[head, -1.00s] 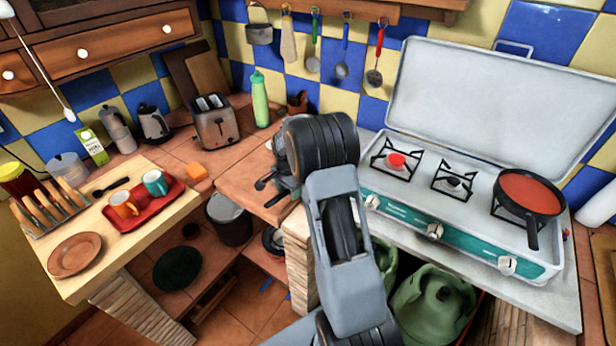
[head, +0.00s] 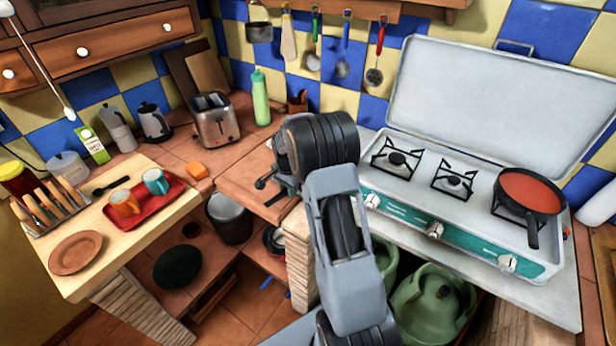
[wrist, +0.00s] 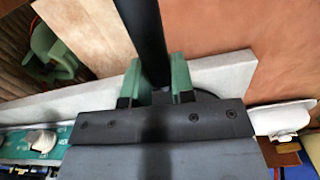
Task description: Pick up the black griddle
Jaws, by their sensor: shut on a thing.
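My gripper (wrist: 160,82) shows in the wrist view, its two green fingers closed on either side of a long black bar. This bar looks like the handle of the black griddle (wrist: 144,35). It runs from the top edge of the picture down between the fingers. A dark rounded edge shows just behind the right finger, and the rest is hidden by the gripper body.
A stove (head: 435,212) with a raised lid stands at the right, with a black red-bottomed pan (head: 530,192) on its right burner. A toaster (head: 214,120) and green bottle (head: 260,98) stand at the back. A red tray (head: 148,212) with cups lies left. Green pots stand under the stove.

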